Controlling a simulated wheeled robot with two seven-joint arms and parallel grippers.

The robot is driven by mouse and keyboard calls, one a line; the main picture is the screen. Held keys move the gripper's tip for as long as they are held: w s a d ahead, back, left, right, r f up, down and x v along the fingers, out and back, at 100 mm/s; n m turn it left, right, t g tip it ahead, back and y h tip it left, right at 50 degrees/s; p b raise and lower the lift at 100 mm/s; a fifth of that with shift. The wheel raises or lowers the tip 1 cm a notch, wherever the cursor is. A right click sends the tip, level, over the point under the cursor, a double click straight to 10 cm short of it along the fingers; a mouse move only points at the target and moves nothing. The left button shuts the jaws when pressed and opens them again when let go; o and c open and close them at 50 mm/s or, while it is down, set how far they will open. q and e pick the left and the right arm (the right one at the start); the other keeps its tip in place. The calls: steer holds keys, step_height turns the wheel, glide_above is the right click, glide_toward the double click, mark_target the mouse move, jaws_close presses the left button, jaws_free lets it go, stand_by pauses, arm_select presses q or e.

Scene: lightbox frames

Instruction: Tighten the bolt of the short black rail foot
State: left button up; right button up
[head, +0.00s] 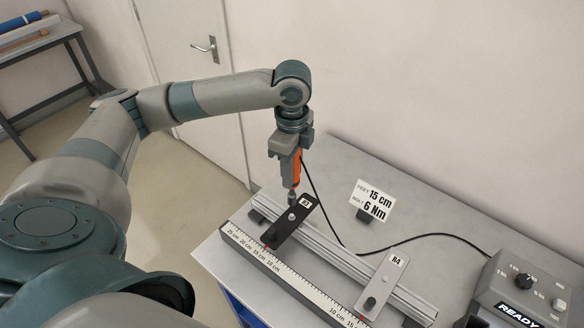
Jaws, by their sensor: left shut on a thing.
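My left gripper (287,151) is shut on an orange power screwdriver (294,168), held upright with its tip down. The tip is over the far part of the black rail foot (283,227). I cannot tell whether it touches. The black foot lies across the metal rail (335,248), with a small white label near its far end. The foot's near end is close to a red mark on the ruler (290,274). My right gripper is not in view.
A grey foot (381,283) with a label and dark knob sits further right on the rail. A sign (373,201) reads feet 15 cm, bolt 6 Nm. A black cable (328,222) runs to a control box (525,290) showing READY.

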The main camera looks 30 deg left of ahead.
arm_select(q)
glide_above(291, 203)
steer(key=w, duration=0.1)
steer(key=shift+a+f+b, duration=0.2)
steer(key=shift+f+b, duration=0.15)
steer(key=shift+f, duration=2.6)
steer(key=shift+p, duration=0.4)
steer(key=shift+f, duration=0.55)
steer(key=shift+s+f, duration=0.25)
stand_by(2.3)
steer(key=shift+r, duration=0.15)
steer(key=shift+w+r, duration=0.2)
steer(key=shift+r, duration=2.35)
